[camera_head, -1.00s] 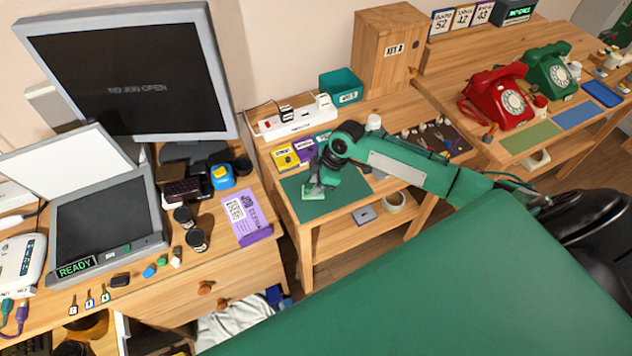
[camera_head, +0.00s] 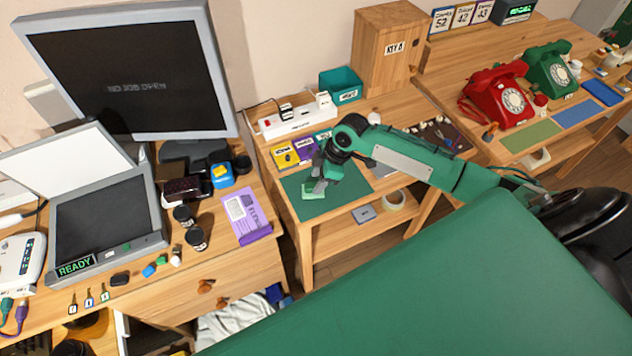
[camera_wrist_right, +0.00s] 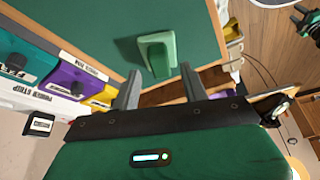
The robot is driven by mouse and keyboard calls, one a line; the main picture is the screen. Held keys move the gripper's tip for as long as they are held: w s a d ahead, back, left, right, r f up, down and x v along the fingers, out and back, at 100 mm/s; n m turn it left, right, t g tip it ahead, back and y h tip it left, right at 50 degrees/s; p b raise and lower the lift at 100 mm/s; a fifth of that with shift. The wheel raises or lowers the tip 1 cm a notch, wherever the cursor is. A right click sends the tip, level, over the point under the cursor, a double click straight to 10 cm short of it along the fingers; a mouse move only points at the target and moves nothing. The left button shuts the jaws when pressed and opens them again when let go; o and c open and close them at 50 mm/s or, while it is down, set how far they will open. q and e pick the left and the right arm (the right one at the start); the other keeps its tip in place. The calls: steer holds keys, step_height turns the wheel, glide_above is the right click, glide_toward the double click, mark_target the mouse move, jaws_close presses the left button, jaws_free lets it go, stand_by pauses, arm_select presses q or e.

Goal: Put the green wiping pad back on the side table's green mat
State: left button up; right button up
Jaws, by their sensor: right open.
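The green wiping pad (camera_head: 309,192) lies on the dark green mat (camera_head: 322,208) of the side table, partly hidden by my right gripper (camera_head: 319,186). In the right wrist view the pad (camera_wrist_right: 157,55) rests flat on the mat (camera_wrist_right: 105,28), near its edge, with a raised grip on top. My right gripper (camera_wrist_right: 161,86) is open and empty. Its two fingers stand apart on either side of the pad's line, and the pad shows clear beyond them. My left gripper is not in view.
Yellow and purple boxes (camera_head: 285,157) and a white power strip (camera_head: 297,120) stand behind the mat. A teal bin (camera_head: 340,86) and a wooden key box (camera_head: 389,48) are at the back. The desk with monitor is left; red and green phones are right.

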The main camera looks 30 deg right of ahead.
steer(key=b+v, duration=0.1)
steer(key=v, duration=0.9)
